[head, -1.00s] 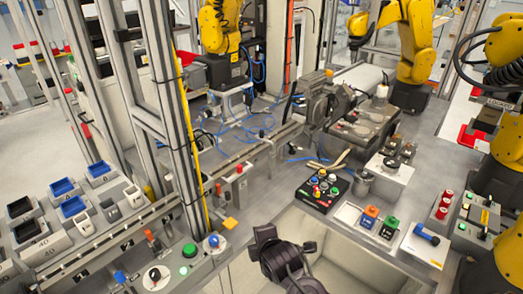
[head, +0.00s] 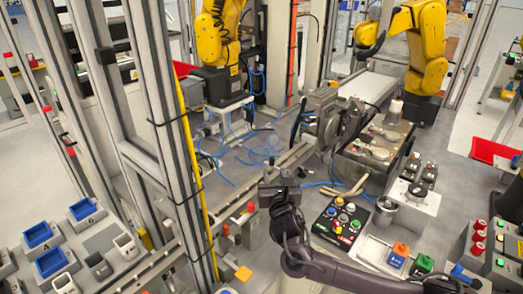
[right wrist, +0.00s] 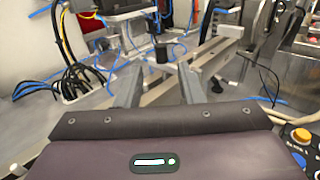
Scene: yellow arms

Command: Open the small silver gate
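A silver metal bar (head: 293,157) runs across the work surface in the middle of the head view. It also shows in the right wrist view (right wrist: 214,52), beyond my fingers. I cannot tell for certain which part is the small silver gate. My right gripper (head: 279,188) is dark and reaches in from the lower right, just in front of the bar. In the right wrist view its two grey fingers (right wrist: 160,86) stand apart with nothing between them. A small black block (right wrist: 161,53) shows just past the gap. My left gripper is not in view.
A black button panel (head: 340,222) lies just right of my right gripper. A grey machine block (head: 375,150) stands behind it. Yellow robot arms (head: 418,45) stand at the back. A tall aluminium post (head: 165,110) with a yellow strip is at the left. Blue cables (head: 262,150) lie beyond the bar.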

